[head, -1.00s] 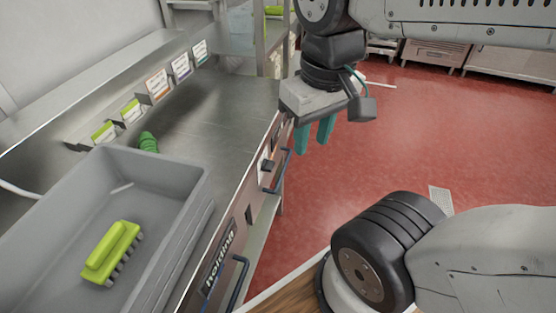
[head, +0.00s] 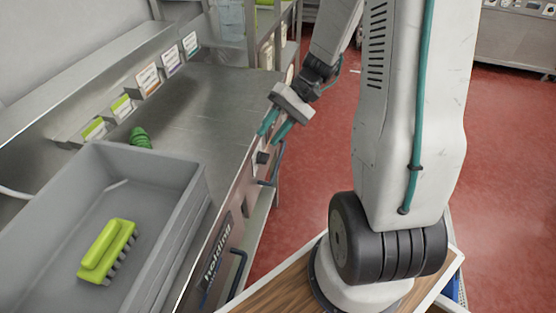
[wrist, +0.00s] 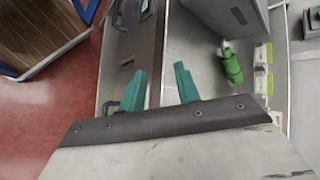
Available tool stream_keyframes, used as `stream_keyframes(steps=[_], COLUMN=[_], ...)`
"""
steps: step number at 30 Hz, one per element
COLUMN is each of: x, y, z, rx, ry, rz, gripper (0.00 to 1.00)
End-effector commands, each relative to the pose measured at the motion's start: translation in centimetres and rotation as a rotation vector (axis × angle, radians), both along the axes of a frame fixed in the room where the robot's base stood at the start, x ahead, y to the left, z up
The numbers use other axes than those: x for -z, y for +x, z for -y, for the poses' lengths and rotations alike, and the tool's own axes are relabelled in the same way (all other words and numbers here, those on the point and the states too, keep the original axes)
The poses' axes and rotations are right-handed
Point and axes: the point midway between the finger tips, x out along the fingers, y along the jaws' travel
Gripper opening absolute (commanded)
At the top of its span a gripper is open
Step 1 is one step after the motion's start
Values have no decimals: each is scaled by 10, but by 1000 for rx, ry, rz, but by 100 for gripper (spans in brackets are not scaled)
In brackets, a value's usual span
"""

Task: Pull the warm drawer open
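The steel counter front holds two drawer fronts. The nearer one carries a "holding" label (head: 217,256) and a blue handle (head: 238,276). The farther front has a dark knob (head: 262,157) and another blue handle (head: 279,163); I cannot read a label there, and part is behind my gripper. I cannot tell which is the warm drawer. Both look closed. My gripper (head: 270,135) is open and empty, tilted, with teal fingertips near the counter's front edge, above the farther handle.
A grey bin (head: 150,165) with a green brush (head: 106,250) stands on the counter. A green item (head: 140,138) lies behind it. Labelled cards (head: 148,78) line the back ledge. Red floor (head: 315,180) is open to the right of the counter.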

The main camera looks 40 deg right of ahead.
Motion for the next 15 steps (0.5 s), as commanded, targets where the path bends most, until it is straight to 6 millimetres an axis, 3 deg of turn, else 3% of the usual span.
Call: stream_keyframes(steps=[6,15], x=[63,164], y=[30,50], z=[39,98], rx=[188,497], ry=[185,329], rz=[70,232], gripper=[32,32])
